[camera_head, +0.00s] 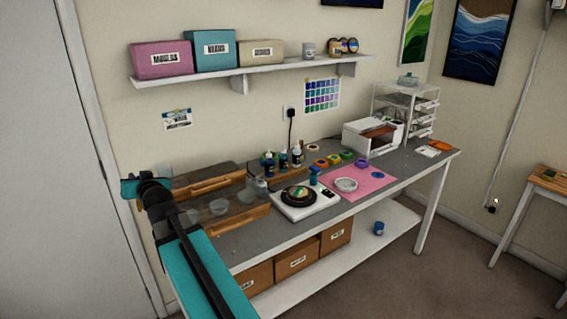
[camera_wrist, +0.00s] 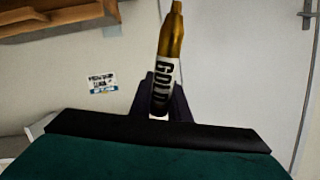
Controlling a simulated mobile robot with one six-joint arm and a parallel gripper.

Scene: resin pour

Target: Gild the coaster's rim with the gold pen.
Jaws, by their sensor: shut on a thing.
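My gripper (camera_wrist: 160,98) is shut on the gold pen (camera_wrist: 171,40) in the wrist view. The pen has a gold body and a white label reading GOLD, and it points up in that picture with a slight tilt. Its lower part lies between the dark fingers. In the head view I cannot make out the pen or the fingers. A round piece with green and light patches, which looks like the coaster (camera_head: 297,191), lies on a black disc on a white base (camera_head: 318,209) on the bench. The coaster does not show in the wrist view.
The grey bench (camera_head: 395,188) also carries a pink mat (camera_head: 373,181) with a pale ring-shaped piece (camera_head: 346,184), dark bottles, coloured tape rolls and a white box (camera_head: 357,139). A shelf (camera_head: 300,66) with boxes hangs above. My teal arm crosses the bench's left end.

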